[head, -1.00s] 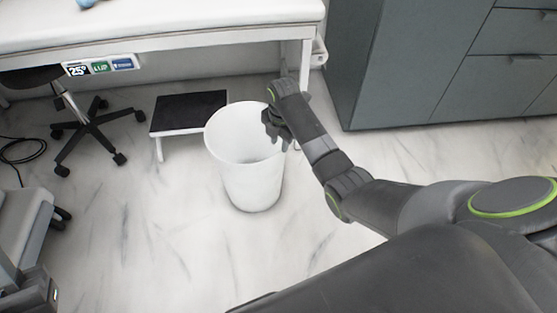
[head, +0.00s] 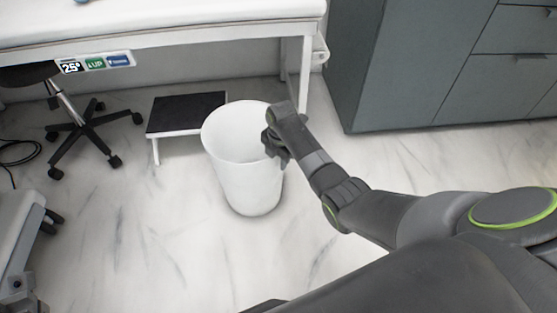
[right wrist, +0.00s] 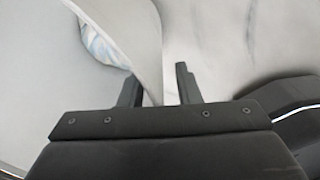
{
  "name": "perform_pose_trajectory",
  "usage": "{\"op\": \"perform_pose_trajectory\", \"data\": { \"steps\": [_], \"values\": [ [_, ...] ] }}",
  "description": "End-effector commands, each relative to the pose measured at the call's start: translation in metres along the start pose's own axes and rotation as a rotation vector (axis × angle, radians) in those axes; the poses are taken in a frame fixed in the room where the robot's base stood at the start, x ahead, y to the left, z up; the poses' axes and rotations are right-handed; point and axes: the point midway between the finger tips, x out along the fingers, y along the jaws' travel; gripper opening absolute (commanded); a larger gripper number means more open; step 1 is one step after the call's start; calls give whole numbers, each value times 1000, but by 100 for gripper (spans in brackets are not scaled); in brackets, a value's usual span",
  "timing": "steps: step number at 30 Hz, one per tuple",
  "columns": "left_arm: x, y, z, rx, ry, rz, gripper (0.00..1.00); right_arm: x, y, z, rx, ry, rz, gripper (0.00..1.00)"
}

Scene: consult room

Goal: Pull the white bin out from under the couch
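The white bin (head: 243,180) is a tall, tapered, open-topped bucket. It stands upright on the floor in front of the couch (head: 180,40), just right of a low step. My right gripper (head: 277,150) is at the right side of the bin's rim. In the right wrist view, its two fingers (right wrist: 158,88) are apart, with the bin's wall (right wrist: 150,50) between them and a gap on the right finger's side. Something pale blue and white shows past the rim on the left. My left gripper is not in view.
A black-topped step (head: 187,113) stands beside the bin on the left. A wheeled stool (head: 85,125) is farther left. A couch leg (head: 305,75) and grey cabinets (head: 425,70) stand behind and to the right. The marble floor (head: 150,240) in front is clear.

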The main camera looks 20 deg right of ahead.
Motion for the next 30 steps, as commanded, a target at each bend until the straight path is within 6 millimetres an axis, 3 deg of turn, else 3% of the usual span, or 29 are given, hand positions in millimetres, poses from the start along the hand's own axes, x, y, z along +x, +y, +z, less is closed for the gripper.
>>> {"op": "perform_pose_trajectory", "data": {
  "steps": [3, 10, 30],
  "values": [
    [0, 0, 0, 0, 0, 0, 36, 0, 0, 0, 0, 0, 0, 30],
    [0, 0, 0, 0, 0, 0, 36, 0, 0, 0, 0, 1, 0, 0],
    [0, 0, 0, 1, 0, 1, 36, 0, 0, 0, 0, 1, -1, 0]
  ]
}}
